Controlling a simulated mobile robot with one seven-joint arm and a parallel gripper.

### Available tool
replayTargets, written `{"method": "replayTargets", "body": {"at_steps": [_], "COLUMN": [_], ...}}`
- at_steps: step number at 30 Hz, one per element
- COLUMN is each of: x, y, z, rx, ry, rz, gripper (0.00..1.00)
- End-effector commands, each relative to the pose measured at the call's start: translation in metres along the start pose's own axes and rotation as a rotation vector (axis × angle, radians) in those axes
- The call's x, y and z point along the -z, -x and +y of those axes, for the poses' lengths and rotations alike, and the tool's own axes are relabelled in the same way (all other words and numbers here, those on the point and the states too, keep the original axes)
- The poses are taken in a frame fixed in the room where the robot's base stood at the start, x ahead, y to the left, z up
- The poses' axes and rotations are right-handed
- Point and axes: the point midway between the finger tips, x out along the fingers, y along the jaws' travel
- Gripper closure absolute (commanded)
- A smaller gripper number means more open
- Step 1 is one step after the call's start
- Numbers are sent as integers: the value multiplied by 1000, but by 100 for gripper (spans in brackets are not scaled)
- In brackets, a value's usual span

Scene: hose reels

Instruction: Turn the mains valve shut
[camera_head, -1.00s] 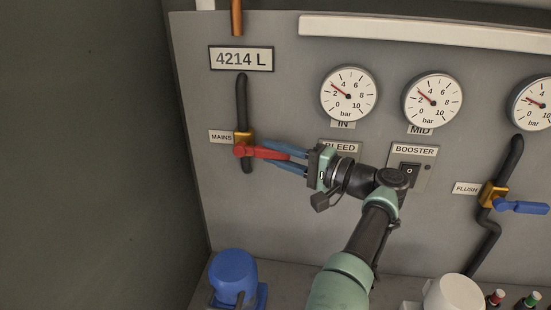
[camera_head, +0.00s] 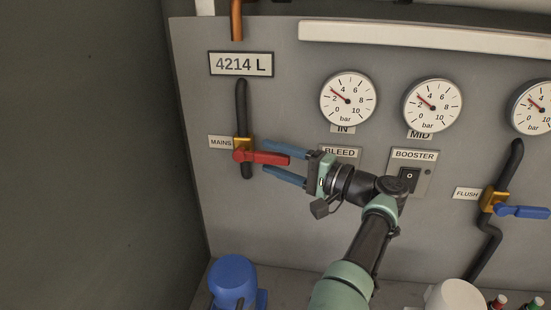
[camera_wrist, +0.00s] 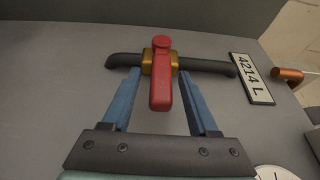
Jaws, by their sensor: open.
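The mains valve has a brass body (camera_head: 242,144) on a dark vertical pipe, beside the MAINS label (camera_head: 221,142). Its red handle (camera_head: 266,157) points right, across the pipe. My gripper (camera_head: 265,157) is open, with its blue fingers above and below the outer part of the handle. In the wrist view the red handle (camera_wrist: 161,90) lies between the two spread fingers (camera_wrist: 156,95), with a gap on both sides. No grip on the handle shows.
The panel carries a 4214 L display (camera_head: 241,64), several round gauges and a BOOSTER switch (camera_head: 410,178) close to my wrist. A FLUSH valve with a blue handle (camera_head: 522,211) is at right. A blue pump-like object (camera_head: 233,280) stands below.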

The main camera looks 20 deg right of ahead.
Motion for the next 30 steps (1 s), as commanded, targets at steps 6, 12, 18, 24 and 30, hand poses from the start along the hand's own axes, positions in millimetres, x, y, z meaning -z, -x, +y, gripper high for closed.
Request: {"method": "replayTargets", "body": {"at_steps": [6, 12, 18, 24, 30], "x": [1, 2, 1, 0, 0], "y": [25, 71, 109, 127, 130], "z": [2, 2, 2, 1, 0], "rx": [-2, -1, -1, 0, 0], "ry": [2, 1, 1, -1, -1], "rz": [6, 7, 4, 2, 1], "gripper": [40, 40, 40, 40, 40]}}
